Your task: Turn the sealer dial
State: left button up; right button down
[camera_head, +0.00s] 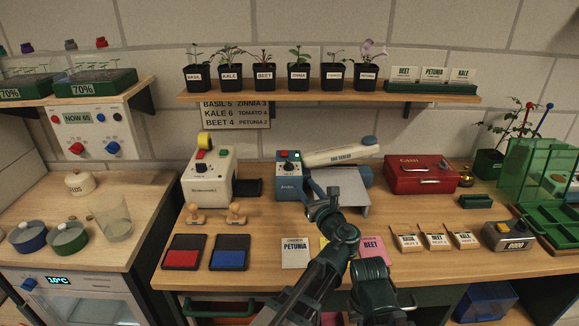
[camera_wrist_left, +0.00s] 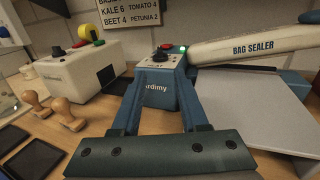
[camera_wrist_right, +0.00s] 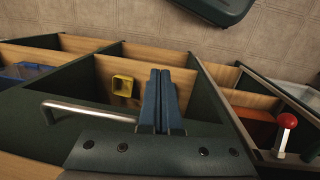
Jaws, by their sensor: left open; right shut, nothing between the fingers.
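The blue bag sealer (camera_head: 290,188) stands on the bench with its white arm (camera_head: 340,154) raised at a slant. A small green light (camera_wrist_left: 183,49) glows beside the dial. My left gripper (camera_wrist_left: 163,78) is open, its two blue fingers pointing at the sealer's front, below the dial. Nothing is between them. My right gripper (camera_wrist_right: 162,80) is shut and empty, above dark green divided compartments in the right wrist view.
A white machine (camera_head: 208,178) with a yellow roll stands left of the sealer. Two wooden stamps (camera_head: 236,213) and ink pads (camera_head: 229,252) lie in front of it. A red cash box (camera_head: 420,175) stands to the right. Seed packets (camera_head: 295,252) lie near the front edge.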

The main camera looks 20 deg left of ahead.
aim_at(290, 166)
pick_arm(q)
jog(key=shift+r, duration=0.1)
jog(key=x, duration=1.3)
jog(key=shift+w+a, duration=0.3)
grip_shut()
